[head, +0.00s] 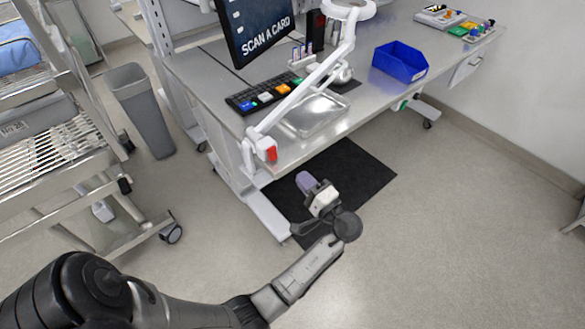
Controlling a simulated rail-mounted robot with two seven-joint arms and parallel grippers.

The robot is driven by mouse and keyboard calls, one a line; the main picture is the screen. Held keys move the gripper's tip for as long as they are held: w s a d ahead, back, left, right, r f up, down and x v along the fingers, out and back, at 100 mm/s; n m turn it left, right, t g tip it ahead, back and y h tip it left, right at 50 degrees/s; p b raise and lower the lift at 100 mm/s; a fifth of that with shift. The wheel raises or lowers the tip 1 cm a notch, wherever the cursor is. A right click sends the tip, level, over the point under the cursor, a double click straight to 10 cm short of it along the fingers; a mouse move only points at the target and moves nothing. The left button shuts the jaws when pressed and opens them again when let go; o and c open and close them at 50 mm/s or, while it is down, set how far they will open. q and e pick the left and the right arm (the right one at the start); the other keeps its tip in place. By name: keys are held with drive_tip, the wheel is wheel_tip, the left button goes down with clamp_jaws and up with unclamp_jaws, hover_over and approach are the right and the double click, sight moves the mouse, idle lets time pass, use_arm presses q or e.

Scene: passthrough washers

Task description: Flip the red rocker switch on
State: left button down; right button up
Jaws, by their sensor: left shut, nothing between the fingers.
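The red rocker switch (271,154) is small and sits on the white clamp base of the lamp (258,137), at the near left corner of the metal bench. It is too small to tell which way it is tilted. My left gripper (305,181) is shut and empty, with its purplish fingertips pointing up toward the bench. In the picture it is below and right of the switch, apart from it, in front of the dark floor mat. My right gripper is not in view.
The steel bench (360,105) carries a monitor (262,25), a keyboard (262,93), a metal tray (310,114) and a blue bin (400,62). A grey waste bin (142,110) and a wire rack cart (55,155) stand left.

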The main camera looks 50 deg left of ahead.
use_arm(q)
drive_tip(key=shift+r+v, duration=0.15)
drive_tip(key=shift+v, duration=0.55)
drive_tip(key=shift+r+v, duration=0.15)
drive_tip(key=shift+v, duration=0.5)
drive_tip(key=shift+d, duration=0.1)
